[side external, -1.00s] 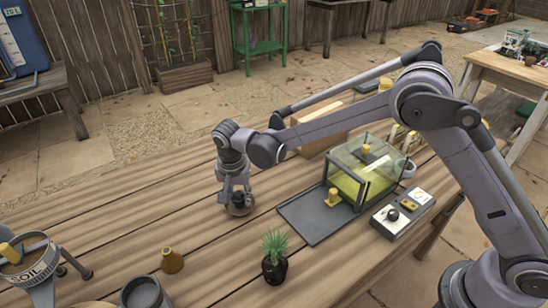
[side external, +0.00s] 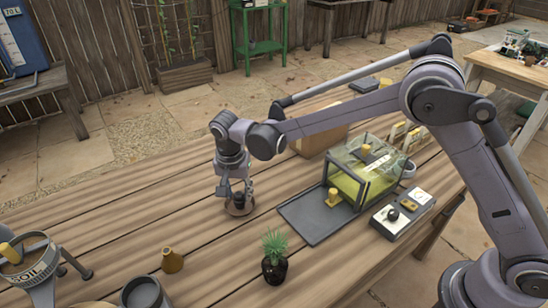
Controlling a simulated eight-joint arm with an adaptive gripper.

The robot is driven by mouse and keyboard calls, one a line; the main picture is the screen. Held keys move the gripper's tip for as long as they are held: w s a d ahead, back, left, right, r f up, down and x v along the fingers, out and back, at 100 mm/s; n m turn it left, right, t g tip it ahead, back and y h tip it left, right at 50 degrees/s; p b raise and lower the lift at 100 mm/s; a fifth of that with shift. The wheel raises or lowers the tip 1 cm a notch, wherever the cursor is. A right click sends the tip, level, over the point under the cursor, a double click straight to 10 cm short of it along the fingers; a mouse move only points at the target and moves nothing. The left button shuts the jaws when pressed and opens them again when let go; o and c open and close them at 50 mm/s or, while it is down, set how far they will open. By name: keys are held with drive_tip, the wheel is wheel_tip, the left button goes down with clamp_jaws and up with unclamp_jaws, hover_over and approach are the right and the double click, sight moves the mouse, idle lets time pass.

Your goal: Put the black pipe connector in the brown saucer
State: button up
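The brown saucer (side external: 232,212) sits on the wooden table, directly below my gripper. The black pipe connector (side external: 239,201) is small and dark and appears to rest in the saucer; its exact contact is hard to make out at this size. My gripper (side external: 238,188) points down just above it. Its fingers look spread apart to either side of the connector's top, and no firm hold on it shows.
A dark potted plant (side external: 274,268) stands in front and to the right. A glass-sided box (side external: 362,170), dark tray (side external: 315,216) and control box (side external: 402,211) are at right. The table left of the saucer is clear.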

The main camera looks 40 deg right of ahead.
wheel_tip(320, 180, up, 9)
drive_tip(key=s+a, duration=0.1)
drive_tip(key=s+d+r+n+t, duration=0.1)
drive_tip(key=s+d+r+n, duration=0.1)
drive_tip(key=s+d+r, duration=0.35)
drive_tip(key=s+d+n+t+y, duration=0.1)
drive_tip(key=s+d+n+t, duration=0.4)
drive_tip(key=s+d, duration=1.1)
drive_tip(key=shift+s+d+f+n, duration=0.2)
drive_tip(key=shift+s+d+n, duration=0.25)
drive_tip(key=shift+n, duration=0.55)
